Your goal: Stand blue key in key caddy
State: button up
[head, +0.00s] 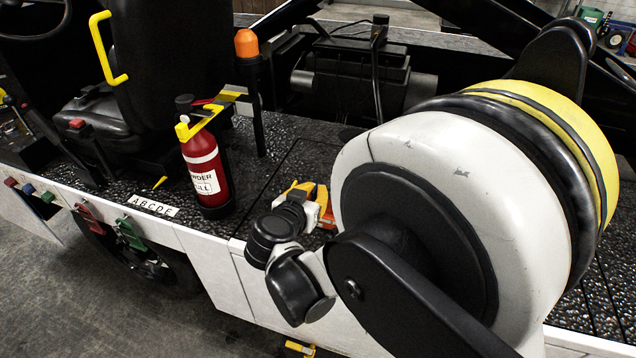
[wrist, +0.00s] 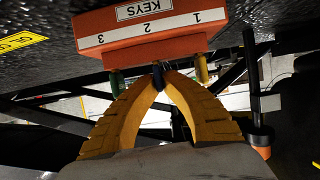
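The orange key caddy (wrist: 150,40), labelled KEYS and numbered 3, 2, 1 from left to right, fills the top of the wrist view. My gripper (wrist: 160,78) has its yellow fingertips nearly together, shut on the dark blue key (wrist: 160,76) at the caddy's edge beside number 2. The fingers hide much of the key, and I cannot tell how deep it sits. A green key (wrist: 117,82) stands at the number 3 end. A yellowish key (wrist: 203,70) stands at the number 1 end. In the head view my wrist and arm mostly hide the caddy.
A red fire extinguisher (head: 205,172) stands on the black deck left of my gripper. A lettered strip (head: 153,206) and red and green levers (head: 130,233) are farther left. A black post (wrist: 252,85) rises right of the caddy in the wrist view.

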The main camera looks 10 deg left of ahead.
jog(key=o, duration=0.5)
jog(key=shift+s, duration=0.1)
jog(key=v, duration=1.2)
